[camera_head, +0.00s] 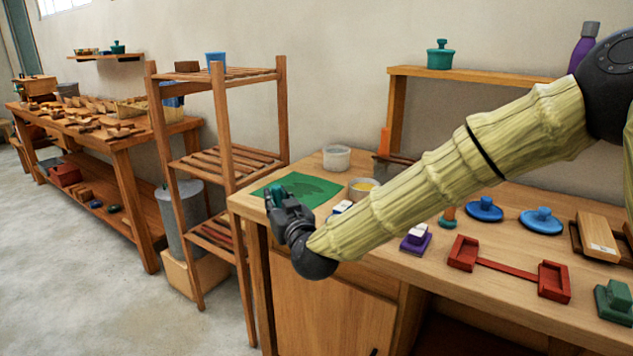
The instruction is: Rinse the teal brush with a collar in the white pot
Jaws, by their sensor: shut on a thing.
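My gripper (272,198) is over the left front corner of the workbench, by the front left edge of a green mat. It is shut on a small teal thing (277,191), which I take to be the teal brush. Only a bit of it shows between the dark fingers; its collar and bristles are hidden. The white pot (337,158) stands upright on the bench behind the mat, to the right of and beyond my gripper, clear of it. What is inside the pot is not clear.
The green mat (305,188) lies on the bench (510,288). A small bowl with yellow content (362,187) stands right of the mat. A red rack (508,268), blue lidded discs (485,208) and a purple block (416,238) lie farther right. A wooden shelf (226,130) stands left.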

